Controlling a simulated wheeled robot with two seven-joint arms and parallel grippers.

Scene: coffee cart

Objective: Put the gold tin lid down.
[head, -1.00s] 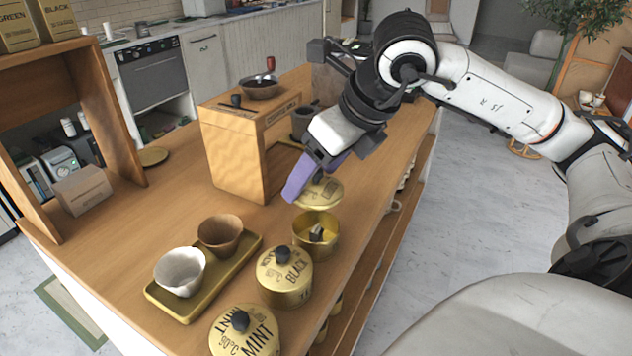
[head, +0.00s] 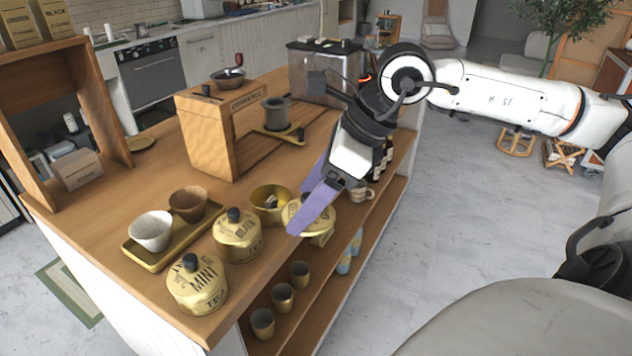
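The gold tin lid (head: 296,212) is beside the open gold tin (head: 258,205), to its right, near the counter's right edge. The lid's knob is hidden behind my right gripper, and I cannot tell exactly what touches the lid's underside. My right gripper (head: 306,208) is directly over the lid, its two purple fingers spread apart with a gap between them. The nearer finger crosses in front of the lid. The open tin shows something small inside. My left gripper is not in view.
Lidded gold tins marked BLACK (head: 238,243) and MINT (head: 198,290) stand in front of the open tin. A gold tray (head: 172,255) with two cups is to the left. A wooden stand (head: 205,140) is behind. Cups sit on the shelf below the counter edge.

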